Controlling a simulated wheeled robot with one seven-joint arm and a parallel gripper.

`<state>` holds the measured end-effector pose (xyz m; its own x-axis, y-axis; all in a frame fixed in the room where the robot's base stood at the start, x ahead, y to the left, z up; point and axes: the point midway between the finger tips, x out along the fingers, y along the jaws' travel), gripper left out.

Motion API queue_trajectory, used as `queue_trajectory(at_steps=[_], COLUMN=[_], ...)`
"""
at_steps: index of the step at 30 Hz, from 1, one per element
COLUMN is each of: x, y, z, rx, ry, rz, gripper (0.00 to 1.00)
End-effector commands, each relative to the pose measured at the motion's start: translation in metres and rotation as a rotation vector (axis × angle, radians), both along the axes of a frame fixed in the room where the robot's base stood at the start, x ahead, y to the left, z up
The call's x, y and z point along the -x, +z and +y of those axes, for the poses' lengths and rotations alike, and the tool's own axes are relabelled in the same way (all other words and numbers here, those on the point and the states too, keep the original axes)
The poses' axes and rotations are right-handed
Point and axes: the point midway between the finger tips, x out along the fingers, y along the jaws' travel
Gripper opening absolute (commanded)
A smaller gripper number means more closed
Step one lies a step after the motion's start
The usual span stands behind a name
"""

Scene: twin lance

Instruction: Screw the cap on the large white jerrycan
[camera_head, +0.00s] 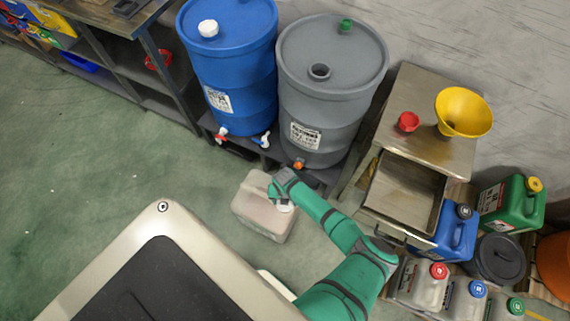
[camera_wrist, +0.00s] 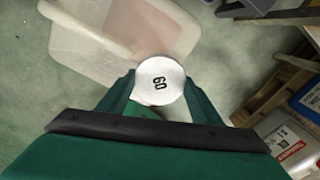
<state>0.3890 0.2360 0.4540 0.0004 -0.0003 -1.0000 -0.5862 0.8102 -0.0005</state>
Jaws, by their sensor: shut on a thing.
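The large white jerrycan (camera_head: 254,212) stands on the floor in front of the grey drum, with pinkish contents showing through its walls. In the wrist view the jerrycan (camera_wrist: 100,38) fills the upper left, with its handle running diagonally. My gripper (camera_head: 283,197) is over the jerrycan's right side. In the wrist view its green fingers (camera_wrist: 160,100) are shut on a round white cap (camera_wrist: 160,76) marked "60". The cap lies at the jerrycan's lower right end in that view. The neck is hidden, so I cannot tell whether the cap touches it.
A blue drum (camera_head: 231,70) and a grey drum (camera_head: 331,95) stand on a low rack behind. A metal cart (camera_head: 430,150) at the right holds a yellow funnel (camera_head: 462,108) and a red cap (camera_head: 408,122). Several smaller cans stand lower right. Floor left of the jerrycan is clear.

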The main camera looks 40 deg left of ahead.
Motion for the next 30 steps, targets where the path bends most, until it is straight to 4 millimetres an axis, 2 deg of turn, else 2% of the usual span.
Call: queue_trajectory(at_steps=[13, 30], x=[0.001, 0.001], y=[-0.035, -0.041], z=[0.001, 0.002], rx=[0.001, 0.000], ry=[0.000, 0.003], rz=[0.001, 0.000], gripper=[0.32, 0.32])
